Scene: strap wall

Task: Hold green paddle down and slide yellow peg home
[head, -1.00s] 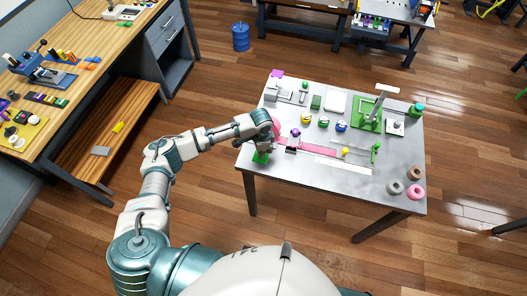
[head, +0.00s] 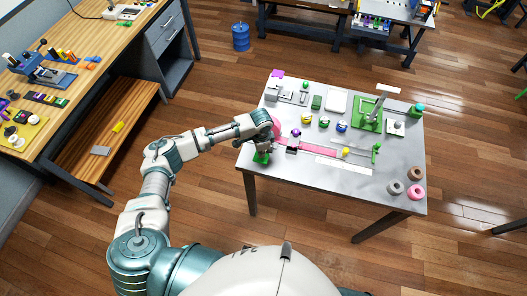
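A green paddle (head: 261,157) shows at the left front edge of the metal table (head: 300,175). My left gripper (head: 270,143) is right above it, close to or touching it. Its fingers are dark and too small to tell open from shut. A pink strap (head: 318,150) runs from beside the gripper to the right across the table. A small yellow piece, likely the yellow peg (head: 346,151), sits at the strap's right end. A green upright piece (head: 376,148) stands to its right. My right gripper is not in view.
Several small coloured parts and a green fixture (head: 368,115) stand along the table's back. Pink and brown rings (head: 416,191) lie at its right front corner. The front middle of the table is mostly clear. A wooden bench (head: 80,60) stands at the left.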

